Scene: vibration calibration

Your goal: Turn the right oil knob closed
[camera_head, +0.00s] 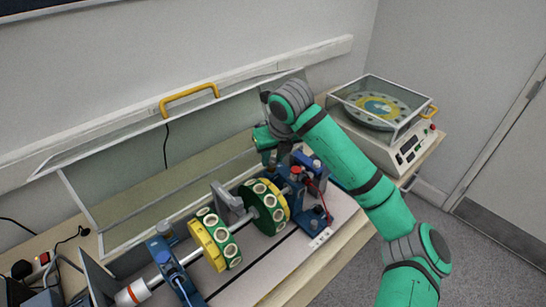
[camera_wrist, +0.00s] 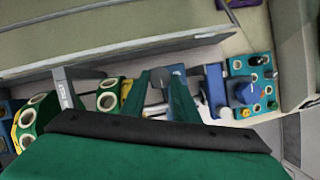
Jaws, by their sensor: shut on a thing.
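My gripper (camera_wrist: 159,94) shows in the wrist view with its two green fingers shut on the right oil knob (camera_wrist: 160,78). The knob is a small grey round cap between the fingertips. In the head view my gripper (camera_head: 266,140) reaches down behind the blue right bearing block (camera_head: 299,190), and the right knob is hidden there by the gripper. A similar grey knob (camera_head: 167,229) stands on the left blue bearing block (camera_head: 172,262). How far the right knob is turned cannot be told.
A yellow disc (camera_head: 210,240) and a green disc (camera_head: 262,208) sit on the shaft. A raised clear cover with a yellow handle (camera_head: 190,92) stands behind. A balancing machine (camera_head: 385,115) is at the right. A motor unit with red wires (camera_head: 318,190) is close to my arm.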

